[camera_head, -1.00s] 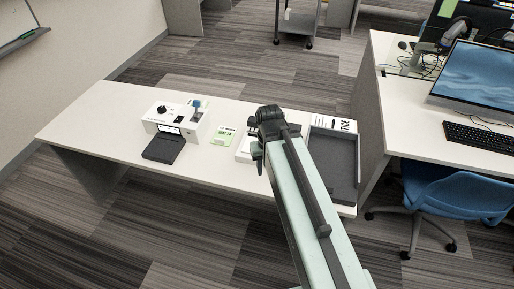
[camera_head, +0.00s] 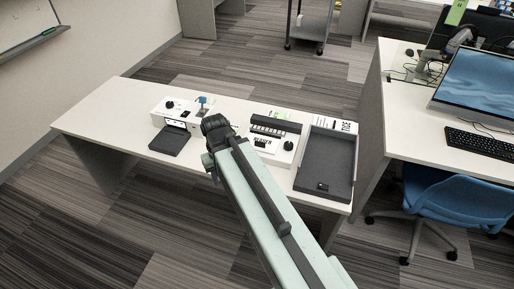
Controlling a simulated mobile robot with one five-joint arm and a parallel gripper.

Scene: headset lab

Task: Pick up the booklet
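The end of my arm with my gripper (camera_head: 215,126) is over the long white table, between the white device with the joystick and the white device with the dark roller. The fingers cannot be made out, so I cannot see whether they are open or shut. A flat white and green printed piece, possibly the booklet, lay on the table just left of my arm a second ago. Now my arm end covers that spot and it is hidden or nearly so.
A desk (camera_head: 400,88) and blue chair (camera_head: 462,196) are right.

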